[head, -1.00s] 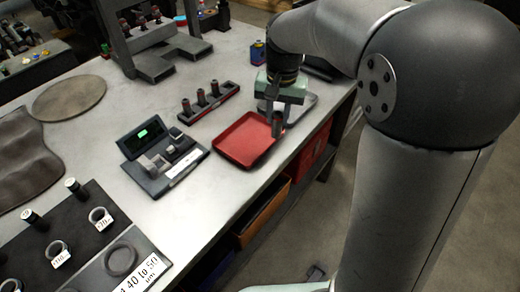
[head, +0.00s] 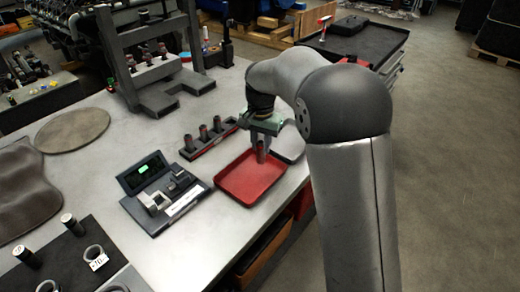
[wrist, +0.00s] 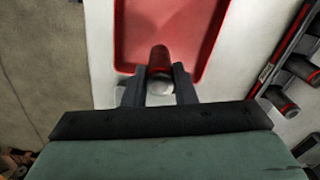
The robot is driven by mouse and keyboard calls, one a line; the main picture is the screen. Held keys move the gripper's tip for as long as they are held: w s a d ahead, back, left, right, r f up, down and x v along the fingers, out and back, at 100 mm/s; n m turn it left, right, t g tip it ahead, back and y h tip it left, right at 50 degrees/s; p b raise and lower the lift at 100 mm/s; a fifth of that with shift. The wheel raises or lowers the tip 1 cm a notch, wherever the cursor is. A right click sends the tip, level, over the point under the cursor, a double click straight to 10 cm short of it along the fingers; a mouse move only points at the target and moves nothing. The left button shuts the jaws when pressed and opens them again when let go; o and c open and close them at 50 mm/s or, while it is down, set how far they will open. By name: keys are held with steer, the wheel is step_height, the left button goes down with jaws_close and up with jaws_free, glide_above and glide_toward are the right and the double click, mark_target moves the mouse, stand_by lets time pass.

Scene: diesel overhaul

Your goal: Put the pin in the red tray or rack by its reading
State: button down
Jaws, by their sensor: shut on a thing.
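My gripper (head: 261,148) is shut on a dark pin with a reddish-brown body (wrist: 160,60) and a pale round end. The pin is upright in the head view, at the far right part of the red tray (head: 245,183). The red tray also shows in the wrist view (wrist: 200,45), beyond the fingers, and looks empty. I cannot tell whether the pin's lower end touches the tray. The black rack with red trim (head: 196,154) holds 3 pins (head: 203,132), left of the tray. The gauge (head: 160,192) has a lit green display; its reading is too small to read.
A grey tray (head: 290,146) lies behind the red one, partly hidden by my arm. A dark mat with pins and rings (head: 50,262) is at the front left. A grey press-like frame (head: 160,98) stands at the back. The table's right edge is close to the red tray.

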mark_target(260, 152)
steer(key=shift+w+a+f, duration=0.1)
steer(key=shift+w+f, duration=0.2)
steer(key=shift+f, duration=1.6)
steer(key=shift+f, duration=0.1)
steer(key=c, duration=1.2)
jaws_free()
steer(key=shift+f, duration=0.1)
step_height(260, 152, up, 12)
steer(key=shift+r, duration=0.2)
